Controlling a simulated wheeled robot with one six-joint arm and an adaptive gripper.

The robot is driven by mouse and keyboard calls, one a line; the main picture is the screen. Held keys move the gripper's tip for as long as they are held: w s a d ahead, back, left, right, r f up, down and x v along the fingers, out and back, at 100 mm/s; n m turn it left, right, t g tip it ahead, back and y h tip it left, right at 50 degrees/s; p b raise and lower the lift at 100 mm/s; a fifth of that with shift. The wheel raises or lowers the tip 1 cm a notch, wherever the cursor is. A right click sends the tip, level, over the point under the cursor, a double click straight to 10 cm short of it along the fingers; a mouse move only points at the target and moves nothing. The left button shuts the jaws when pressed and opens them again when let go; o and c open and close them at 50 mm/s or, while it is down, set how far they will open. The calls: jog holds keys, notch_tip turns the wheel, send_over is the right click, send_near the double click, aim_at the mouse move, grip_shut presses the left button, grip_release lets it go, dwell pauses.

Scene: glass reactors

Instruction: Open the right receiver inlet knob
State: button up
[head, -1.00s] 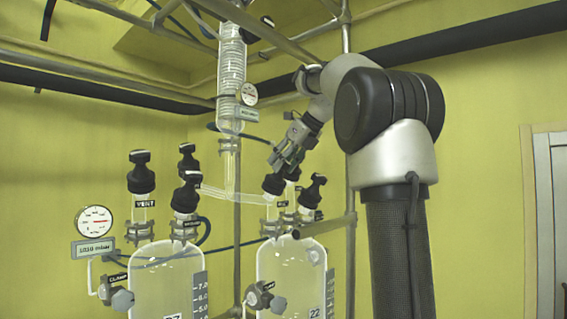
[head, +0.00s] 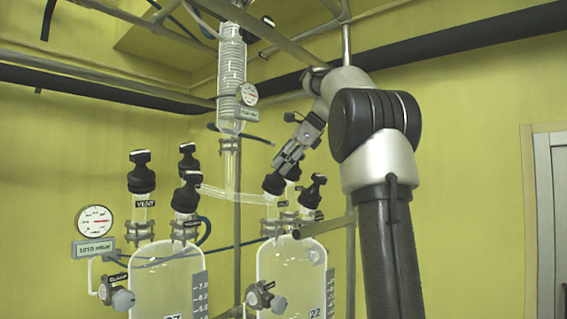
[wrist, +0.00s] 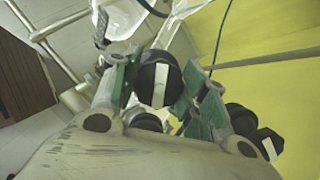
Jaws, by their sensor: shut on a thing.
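The right receiver (head: 285,262) is a clear glass vessel with several black-capped knobs on top. My gripper (head: 277,176) reaches down from the upper right and is shut on the black knob (head: 272,186) at the receiver's upper left. A glass pipe runs to the stem under this knob, so it looks like the inlet knob; I cannot read its label. In the wrist view, the knob (wrist: 158,84) shows a white stripe and sits between the green-padded fingers of my gripper (wrist: 160,92). The stem below it is partly hidden.
Another black knob (head: 312,190) stands close to the right of the held one, and a third is partly hidden behind. The left receiver (head: 165,285) has several black knobs. A glass condenser (head: 232,80) hangs above, with metal pipes (head: 349,230) around. The right side is open.

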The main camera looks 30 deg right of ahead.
jog(key=n+g, duration=0.1)
jog(key=n, duration=0.3)
jog(key=shift+n, duration=0.4)
jog(key=n+g, duration=0.1)
jog(key=n, duration=0.4)
jog(key=shift+n, duration=0.3)
jog(key=n, duration=0.2)
jog(key=n+g, duration=0.1)
jog(key=n, duration=0.2)
jog(key=shift+s+g+h, duration=0.1)
jog(key=shift+g+h, duration=0.2)
jog(key=shift+h, duration=0.1)
jog(key=n+h, duration=0.1)
jog(key=n, duration=0.3)
jog(key=shift+f+n+g, duration=0.15)
jog(key=shift+n+g, duration=0.15)
jog(key=n+h, duration=0.1)
jog(key=n, duration=0.3)
jog(key=shift+d, duration=0.1)
jog(key=n+h, duration=0.1)
jog(key=n, duration=0.3)
jog(key=shift+n, duration=0.3)
jog(key=n+t+h, duration=0.1)
jog(key=n, duration=0.3)
jog(key=shift+d, duration=0.1)
jog(key=n+t+h, duration=0.1)
jog(key=n, duration=0.4)
